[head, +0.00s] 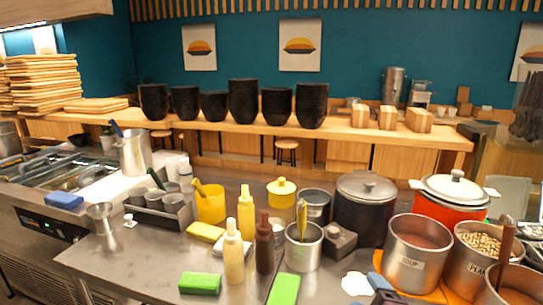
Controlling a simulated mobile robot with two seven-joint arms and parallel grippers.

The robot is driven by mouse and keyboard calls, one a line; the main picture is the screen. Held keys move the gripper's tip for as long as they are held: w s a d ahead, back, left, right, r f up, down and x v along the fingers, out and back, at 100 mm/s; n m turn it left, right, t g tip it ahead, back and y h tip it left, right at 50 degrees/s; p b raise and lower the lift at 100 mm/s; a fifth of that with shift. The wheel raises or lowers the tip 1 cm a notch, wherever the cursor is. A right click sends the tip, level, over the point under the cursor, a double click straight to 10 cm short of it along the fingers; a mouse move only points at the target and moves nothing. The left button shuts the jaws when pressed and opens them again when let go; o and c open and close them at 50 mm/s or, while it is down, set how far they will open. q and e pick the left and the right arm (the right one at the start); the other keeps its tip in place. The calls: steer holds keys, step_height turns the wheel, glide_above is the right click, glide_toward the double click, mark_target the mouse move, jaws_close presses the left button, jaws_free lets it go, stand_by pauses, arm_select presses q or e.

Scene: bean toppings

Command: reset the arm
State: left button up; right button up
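Neither of my grippers can be made out in the head view, and neither arm is clearly visible. A blue and dark object (380,284) shows at the bottom edge, right of centre; I cannot tell what it is. A small white piece (356,284) lies beside it on the steel counter (150,262).
On the counter stand a cream squeeze bottle (233,258), a brown bottle (265,248), a steel cup (303,254), a black pot (364,212), a red pot (450,205) and a soup pot (418,262). Green sponges (200,283) lie in front. The counter's left front is clear.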

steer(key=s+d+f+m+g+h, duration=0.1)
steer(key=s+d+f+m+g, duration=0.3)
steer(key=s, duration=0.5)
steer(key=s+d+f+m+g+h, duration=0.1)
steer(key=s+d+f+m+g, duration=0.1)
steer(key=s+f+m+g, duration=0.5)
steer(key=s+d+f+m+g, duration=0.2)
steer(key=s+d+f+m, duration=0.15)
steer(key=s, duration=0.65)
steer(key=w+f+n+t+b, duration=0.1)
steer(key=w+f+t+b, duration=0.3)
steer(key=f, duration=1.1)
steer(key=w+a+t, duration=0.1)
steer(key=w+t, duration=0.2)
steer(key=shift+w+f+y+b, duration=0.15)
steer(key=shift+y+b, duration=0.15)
steer(key=shift+b, duration=0.1)
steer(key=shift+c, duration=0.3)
